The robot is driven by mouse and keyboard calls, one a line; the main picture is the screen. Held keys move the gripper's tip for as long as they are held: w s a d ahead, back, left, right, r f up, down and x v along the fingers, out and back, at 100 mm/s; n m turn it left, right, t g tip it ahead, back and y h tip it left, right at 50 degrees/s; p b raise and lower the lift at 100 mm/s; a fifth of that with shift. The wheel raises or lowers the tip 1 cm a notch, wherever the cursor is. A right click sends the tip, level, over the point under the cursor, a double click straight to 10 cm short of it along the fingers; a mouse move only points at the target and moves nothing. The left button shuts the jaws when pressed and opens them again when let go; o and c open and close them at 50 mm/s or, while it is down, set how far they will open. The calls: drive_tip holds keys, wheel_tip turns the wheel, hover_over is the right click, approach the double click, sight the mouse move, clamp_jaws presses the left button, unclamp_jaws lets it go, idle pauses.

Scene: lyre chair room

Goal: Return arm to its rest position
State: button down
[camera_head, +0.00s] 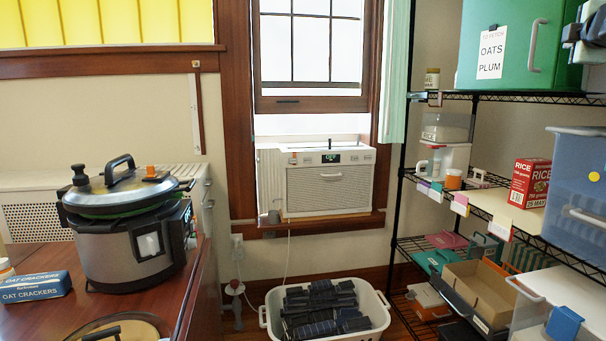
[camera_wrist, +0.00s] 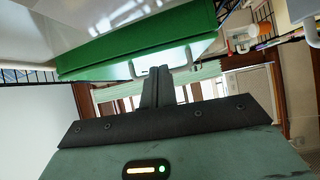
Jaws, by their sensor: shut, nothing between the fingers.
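My gripper (camera_wrist: 158,72) shows in the wrist view. Its two dark fingers are together, with nothing between them. A green box (camera_wrist: 130,60) with a pale handle lies beyond the fingertips in that view. What looks like the same green box (camera_head: 515,45), labelled "OATS PLUM", stands on top of the wire shelf in the head view. I cannot tell for sure whether the fingertips touch it.
The wire shelf (camera_head: 470,96) at the right holds bins, boxes and a red rice box (camera_head: 530,183). A pressure cooker (camera_head: 130,225) stands on the wooden counter (camera_head: 40,318) at the left. A white basket (camera_head: 378,318) of dark items is on the floor. A window air conditioner (camera_head: 328,190) is behind.

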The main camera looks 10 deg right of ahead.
drive_tip(key=w+a+f+m+y+p, duration=0.1)
drive_tip(key=w+a+f, duration=0.2)
drive_tip(key=a, duration=0.3)
drive_tip(key=w+a+f+g+y, duration=0.1)
drive_tip(key=w+a+f+y, duration=0.1)
drive_tip(key=a+f, duration=0.25)
drive_tip(key=w+a+f+m+y+p, duration=0.1)
drive_tip(key=w+a+f, duration=0.2)
drive_tip(key=a, duration=0.3)
drive_tip(key=s+a+f+m+g+y+p, duration=0.1)
drive_tip(key=s+a+f+g+y, duration=0.15)
drive_tip(key=a+f, duration=0.55)
drive_tip(key=s+a+f+g+y+p, duration=0.1)
drive_tip(key=a+f+y, duration=0.25)
drive_tip(key=a, duration=0.95)
drive_tip(key=s+a+f+g+y+p, duration=0.1)
drive_tip(key=s+a+f+g, duration=0.2)
drive_tip(key=s+a+f, duration=0.4)
drive_tip(key=s+a+f+g+p, duration=0.15)
drive_tip(key=s+a+f, duration=0.25)
drive_tip(key=s+a, duration=0.45)
drive_tip(key=s+a+f+g, duration=0.2)
drive_tip(key=s, duration=0.6)
drive_tip(key=s+a+f+g, duration=0.2)
drive_tip(key=s+f+g, duration=0.1)
drive_tip(key=s, duration=0.6)
drive_tip(key=shift+s+f+g+p, duration=0.25)
drive_tip(key=shift+f+g+p, duration=0.05)
drive_tip(key=shift+f+p, duration=0.1)
drive_tip(key=shift+a, duration=0.1)
